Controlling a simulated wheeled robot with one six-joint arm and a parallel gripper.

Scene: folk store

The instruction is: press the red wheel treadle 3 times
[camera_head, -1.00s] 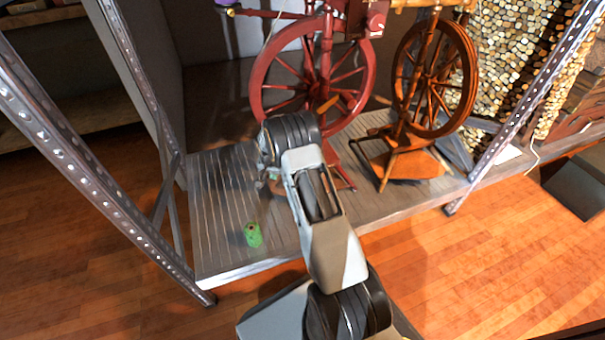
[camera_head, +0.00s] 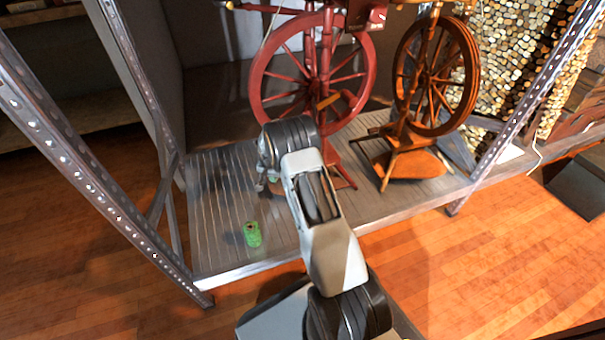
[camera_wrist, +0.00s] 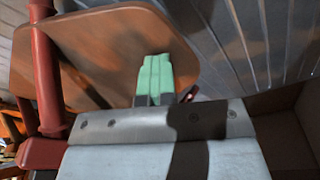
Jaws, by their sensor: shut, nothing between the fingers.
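The red spinning wheel (camera_head: 370,75) stands on the low platform. Its brown wooden treadle (camera_wrist: 95,55) fills the upper left of the wrist view, with a red leg (camera_wrist: 46,85) crossing its left part. My gripper (camera_wrist: 157,62) has green fingertips held together, with nothing between them. The tips appear over the right part of the treadle board; I cannot tell whether they touch it. In the head view my arm hides most of the treadle and of the gripper.
A brown-orange spinning wheel (camera_head: 469,80) stands to the right on the same platform (camera_head: 225,200). A green spool (camera_head: 252,234) stands near the platform's front left. Metal posts (camera_head: 75,160) rise at both sides. Wood floor (camera_head: 500,260) is clear at front right.

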